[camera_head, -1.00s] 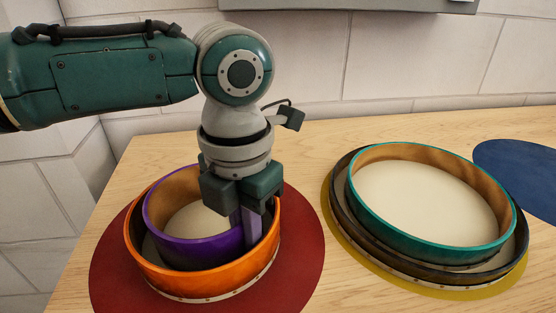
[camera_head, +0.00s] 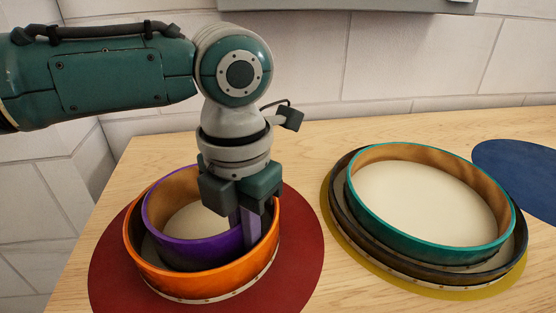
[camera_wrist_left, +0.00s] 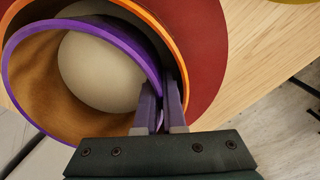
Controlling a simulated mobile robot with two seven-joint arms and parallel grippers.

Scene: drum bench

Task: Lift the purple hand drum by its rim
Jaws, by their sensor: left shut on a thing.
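The purple hand drum (camera_head: 190,249) sits inside the larger orange drum (camera_head: 186,282), on the red round mat (camera_head: 300,262). My left gripper (camera_head: 244,232) points down at the purple drum's right side, its fingers on either side of the rim and shut on it. In the left wrist view, the fingers (camera_wrist_left: 160,108) close around the purple rim (camera_wrist_left: 110,34), and the orange rim (camera_wrist_left: 150,20) passes close beside the outer finger. The fingertips are partly hidden down inside the orange drum. My right gripper is not in view.
A teal drum (camera_head: 395,226) sits in a dark drum (camera_head: 365,253) on a yellow mat (camera_head: 333,222) to the right. A blue mat (camera_head: 520,172) lies at the far right. Bare wooden table (camera_head: 310,155) shows between the mats and behind, towards the tiled wall.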

